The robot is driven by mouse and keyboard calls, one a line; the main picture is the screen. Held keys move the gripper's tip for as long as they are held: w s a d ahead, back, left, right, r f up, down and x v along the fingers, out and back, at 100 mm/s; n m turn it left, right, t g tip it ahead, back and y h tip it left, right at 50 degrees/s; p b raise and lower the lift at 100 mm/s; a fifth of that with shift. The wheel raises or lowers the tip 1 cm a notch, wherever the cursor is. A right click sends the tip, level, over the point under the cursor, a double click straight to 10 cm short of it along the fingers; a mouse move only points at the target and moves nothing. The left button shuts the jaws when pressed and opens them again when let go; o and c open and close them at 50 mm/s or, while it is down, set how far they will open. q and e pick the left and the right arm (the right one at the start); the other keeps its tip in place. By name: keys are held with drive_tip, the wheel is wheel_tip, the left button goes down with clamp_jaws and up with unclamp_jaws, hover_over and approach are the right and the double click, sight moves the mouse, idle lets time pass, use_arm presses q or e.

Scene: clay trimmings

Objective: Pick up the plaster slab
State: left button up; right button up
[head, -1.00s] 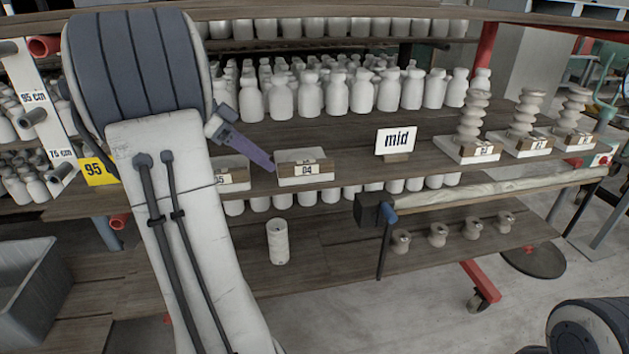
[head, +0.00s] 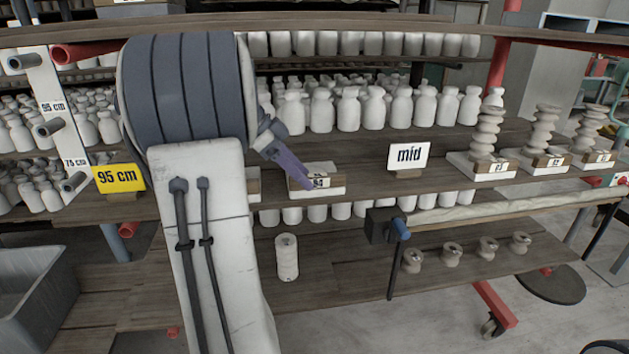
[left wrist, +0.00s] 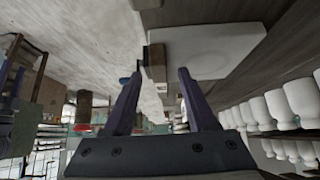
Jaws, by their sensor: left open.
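A low white plaster slab (head: 327,169) with a brown label block marked 04 at its front lies on the middle shelf near its front edge. It also shows in the left wrist view (left wrist: 210,50), ahead of the fingers. My left gripper (head: 302,183) has purple fingers and is at the slab's front left side, overlapping it in the head view. In the left wrist view the left gripper (left wrist: 160,76) is open, with the brown label block (left wrist: 157,62) between or just beyond its fingertips. I cannot tell whether they touch. My right gripper is not in view.
Stacked insulator shapes on slabs (head: 487,140) stand further right. Rows of white bottles (head: 350,108) stand behind. A dark clamp with a blue knob (head: 385,227) sits below the shelf edge.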

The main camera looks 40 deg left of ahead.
use_arm(q)
drive_tip(key=shift+w+d+f, duration=0.3)
drive_tip(key=shift+w+d, duration=0.5)
drive_tip(key=shift+w, duration=0.05)
drive_tip(key=shift+w+d+f, duration=0.1)
drive_tip(key=shift+w+f, duration=0.05)
drive_tip(key=shift+f, duration=0.05)
clamp_jaws()
drive_tip(key=shift+r, duration=0.1)
idle(0.5)
